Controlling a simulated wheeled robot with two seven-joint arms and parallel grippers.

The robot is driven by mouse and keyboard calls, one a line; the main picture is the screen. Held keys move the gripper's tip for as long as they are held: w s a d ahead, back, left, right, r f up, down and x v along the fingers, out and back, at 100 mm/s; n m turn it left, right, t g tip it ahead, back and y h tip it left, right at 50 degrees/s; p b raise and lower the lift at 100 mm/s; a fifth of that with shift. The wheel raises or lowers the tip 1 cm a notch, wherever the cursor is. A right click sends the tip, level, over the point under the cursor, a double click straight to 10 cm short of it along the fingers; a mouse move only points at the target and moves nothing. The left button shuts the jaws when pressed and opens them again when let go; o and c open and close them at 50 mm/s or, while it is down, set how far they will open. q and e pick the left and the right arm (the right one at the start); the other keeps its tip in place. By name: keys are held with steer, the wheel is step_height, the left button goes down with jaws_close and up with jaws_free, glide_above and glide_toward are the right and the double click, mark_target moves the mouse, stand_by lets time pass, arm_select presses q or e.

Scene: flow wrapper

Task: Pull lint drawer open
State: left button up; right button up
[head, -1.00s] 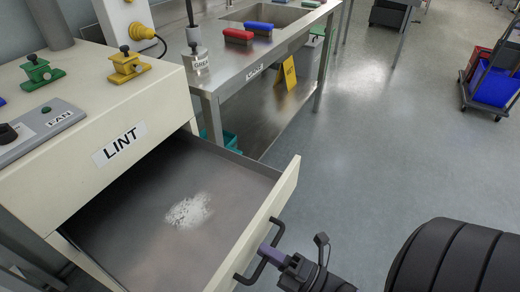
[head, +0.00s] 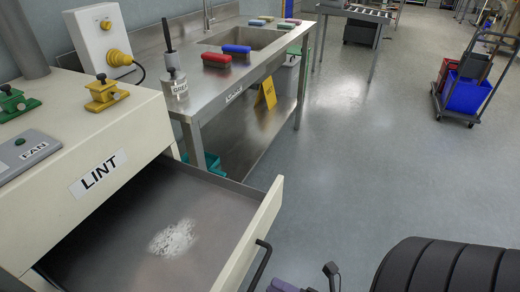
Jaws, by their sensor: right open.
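The lint drawer (head: 122,232) is pulled well out of the cream cabinet, below the label LINT (head: 98,174). A patch of white lint (head: 174,238) lies on its grey floor. A dark bar handle (head: 263,262) is on the outside of the cream drawer front (head: 252,230); its lower end is cut off. My right gripper (head: 283,286) shows only in part at the bottom edge, with a purple piece just right of the handle. It is open and looks apart from the handle. My left gripper is not in view.
A steel sink bench (head: 182,72) with red and blue brushes stands behind the drawer. A yellow sign (head: 265,94) is beneath it. A trolley with a blue bin (head: 468,93) stands at the far right.

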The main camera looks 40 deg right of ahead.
steer(key=v, duration=0.5)
